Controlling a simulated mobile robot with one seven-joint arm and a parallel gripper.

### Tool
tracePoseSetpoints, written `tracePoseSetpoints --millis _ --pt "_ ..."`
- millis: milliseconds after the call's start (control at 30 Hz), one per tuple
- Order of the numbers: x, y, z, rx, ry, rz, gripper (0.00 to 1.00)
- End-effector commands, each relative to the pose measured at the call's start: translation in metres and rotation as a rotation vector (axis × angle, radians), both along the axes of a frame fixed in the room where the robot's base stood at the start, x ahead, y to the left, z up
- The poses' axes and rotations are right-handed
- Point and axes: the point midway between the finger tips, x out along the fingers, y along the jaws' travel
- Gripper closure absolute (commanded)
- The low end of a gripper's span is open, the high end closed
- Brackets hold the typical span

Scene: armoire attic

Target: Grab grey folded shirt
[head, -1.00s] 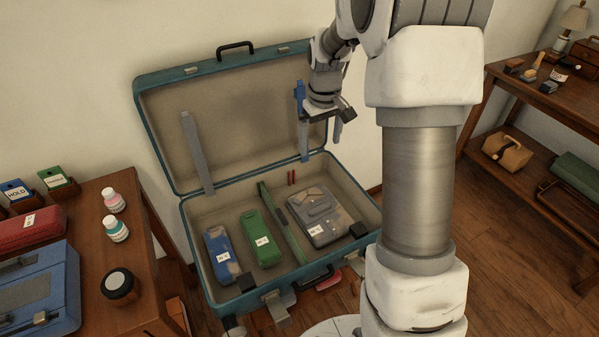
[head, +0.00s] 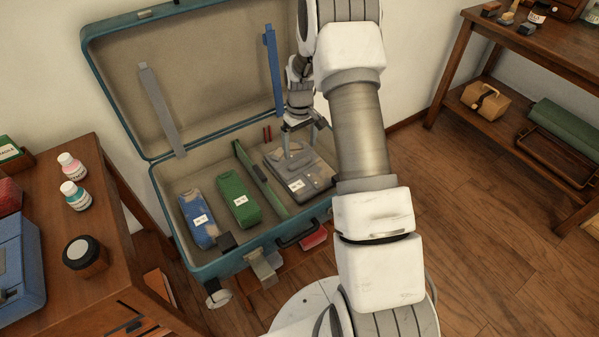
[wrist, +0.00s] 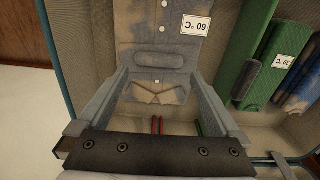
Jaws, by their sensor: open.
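The grey folded shirt (head: 299,173) lies flat in the right part of the open teal suitcase (head: 210,268), with a white tag on it. In the wrist view the shirt (wrist: 160,42) shows buttons, a collar, brownish stains and a tag reading 60 °C. My gripper (head: 302,128) is over the back end of the shirt in the head view. In the wrist view my gripper (wrist: 160,85) has its two fingers spread on either side of the shirt's collar end, with nothing held. I cannot tell its exact height above the shirt.
Beside the shirt are a green divider (head: 262,178), a green folded cloth (head: 238,200) and a blue one (head: 197,218). The suitcase's raised lid (head: 205,75) stands behind. A wooden table (head: 120,285) with bottles is at left, a shelf (head: 560,60) at right.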

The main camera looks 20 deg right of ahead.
Motion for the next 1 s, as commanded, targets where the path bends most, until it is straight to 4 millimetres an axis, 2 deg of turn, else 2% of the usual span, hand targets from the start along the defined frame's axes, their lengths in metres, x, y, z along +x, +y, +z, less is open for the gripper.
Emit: tracePoseSetpoints --millis 33,267,600,833,867,1000 --pt "0.0 0.0 -0.008 0.0 0.0 0.0 0.0" --pt "0.001 0.0 -0.019 0.0 -0.001 0.0 0.0" --pt "0.004 0.0 -0.064 0.0 -0.001 0.0 0.0" --pt "0.004 0.0 -0.065 -0.001 -0.002 0.0 0.0" --pt "0.004 0.0 -0.065 -0.001 -0.002 0.0 0.02" --pt "0.004 0.0 -0.065 -0.001 -0.002 0.0 0.27"
